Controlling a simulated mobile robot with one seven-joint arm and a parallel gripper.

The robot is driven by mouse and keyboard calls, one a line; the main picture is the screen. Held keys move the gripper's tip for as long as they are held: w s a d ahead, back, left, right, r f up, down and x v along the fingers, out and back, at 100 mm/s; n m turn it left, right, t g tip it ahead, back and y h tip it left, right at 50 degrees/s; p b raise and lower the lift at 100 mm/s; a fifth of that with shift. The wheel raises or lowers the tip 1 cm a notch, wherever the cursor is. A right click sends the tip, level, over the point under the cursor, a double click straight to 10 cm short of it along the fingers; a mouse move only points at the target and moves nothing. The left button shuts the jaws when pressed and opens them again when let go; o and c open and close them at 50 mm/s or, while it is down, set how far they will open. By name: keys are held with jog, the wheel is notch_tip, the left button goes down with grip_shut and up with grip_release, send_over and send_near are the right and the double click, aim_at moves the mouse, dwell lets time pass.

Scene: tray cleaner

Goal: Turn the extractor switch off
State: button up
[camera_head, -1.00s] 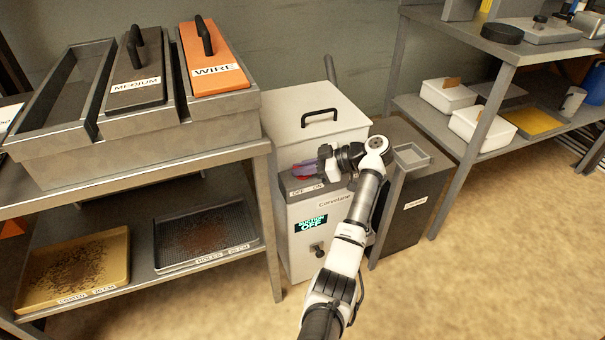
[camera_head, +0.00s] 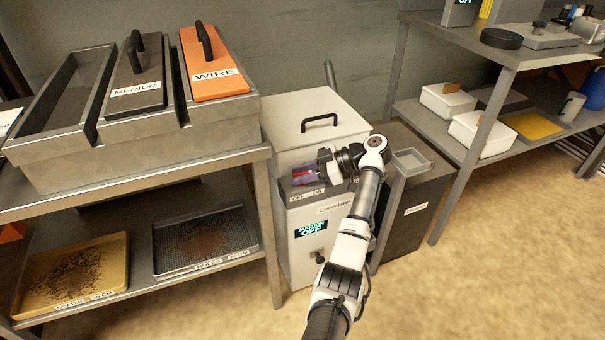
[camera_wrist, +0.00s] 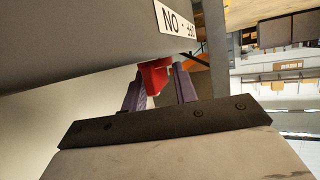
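The red extractor switch (camera_wrist: 154,76) sits on the dark top panel (camera_head: 284,188) of the white Corvelane unit (camera_head: 292,270), behind a label reading OFF and ON. The unit's display (camera_head: 311,229) shows green text ending in OFF. My gripper (camera_head: 303,173) is at the switch, coming in from the right, low over the panel. In the wrist view its two purple fingers (camera_wrist: 160,92) are apart, with the red switch between or just beyond their tips. I cannot tell whether they touch it. The fingers partly hide the switch in both views.
A bench with a grey MEDIUM block (camera_head: 135,85) and an orange WIRE block (camera_head: 212,70) stands left, trays below. A handled lid (camera_head: 325,145) rises behind the panel. A dark bin (camera_head: 412,212) stands right, then a shelf (camera_head: 450,140). The front floor is clear.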

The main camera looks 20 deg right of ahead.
jog(key=shift+p+v, duration=0.6)
jog(key=shift+v, duration=3.15)
